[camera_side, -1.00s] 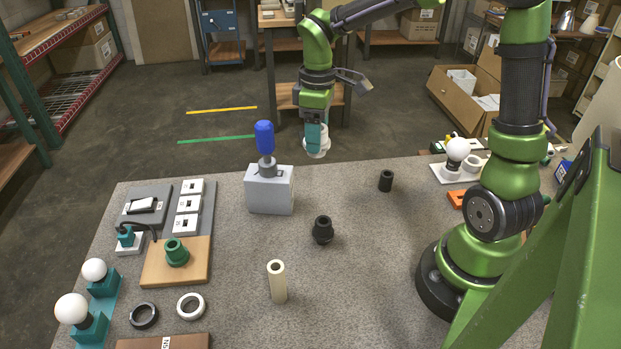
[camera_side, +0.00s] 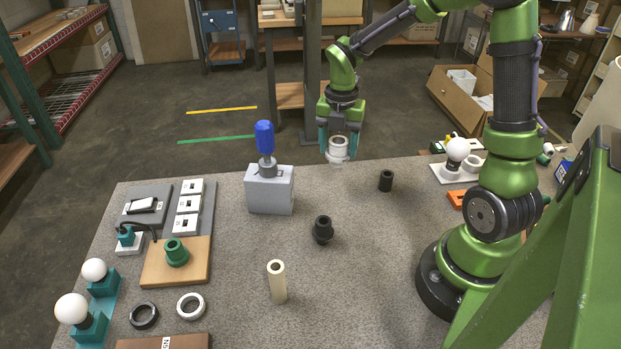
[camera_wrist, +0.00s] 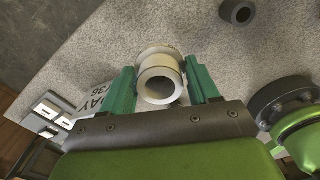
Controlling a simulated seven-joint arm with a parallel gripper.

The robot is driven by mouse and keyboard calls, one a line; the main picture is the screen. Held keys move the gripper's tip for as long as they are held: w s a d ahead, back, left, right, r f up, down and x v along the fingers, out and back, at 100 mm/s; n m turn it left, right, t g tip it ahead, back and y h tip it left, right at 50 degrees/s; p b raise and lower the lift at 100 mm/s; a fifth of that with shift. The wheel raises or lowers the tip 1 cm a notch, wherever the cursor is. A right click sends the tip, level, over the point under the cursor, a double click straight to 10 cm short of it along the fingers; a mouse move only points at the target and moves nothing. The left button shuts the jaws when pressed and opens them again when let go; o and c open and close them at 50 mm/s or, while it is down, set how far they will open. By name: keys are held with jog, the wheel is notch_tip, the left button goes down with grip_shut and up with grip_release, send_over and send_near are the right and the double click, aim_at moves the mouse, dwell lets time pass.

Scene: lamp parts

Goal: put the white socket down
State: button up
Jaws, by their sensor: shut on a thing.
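The white socket (camera_side: 338,150) is a short, stepped ring with a round opening, held between the teal fingers of my gripper (camera_side: 339,142) near the table's far edge in the side view. In the wrist view the socket (camera_wrist: 160,78) sits between both fingers of my gripper (camera_wrist: 165,85), its opening facing the camera. My gripper points downward. The socket looks raised above the table, though the gap beneath it is hard to judge.
A grey block (camera_side: 269,190) with a blue-handled tool (camera_side: 265,140) stands left of the socket. Black sockets stand on the table, one to the right (camera_side: 385,181) and one nearer (camera_side: 323,229). A cream tube (camera_side: 277,281) stands in front. Table between these is clear.

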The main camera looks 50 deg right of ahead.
notch_tip(320, 180, down, 8)
jog(key=shift+r, duration=0.2)
jog(key=shift+f, duration=0.1)
jog(key=o, duration=1.1)
jog(key=shift+c, duration=0.2)
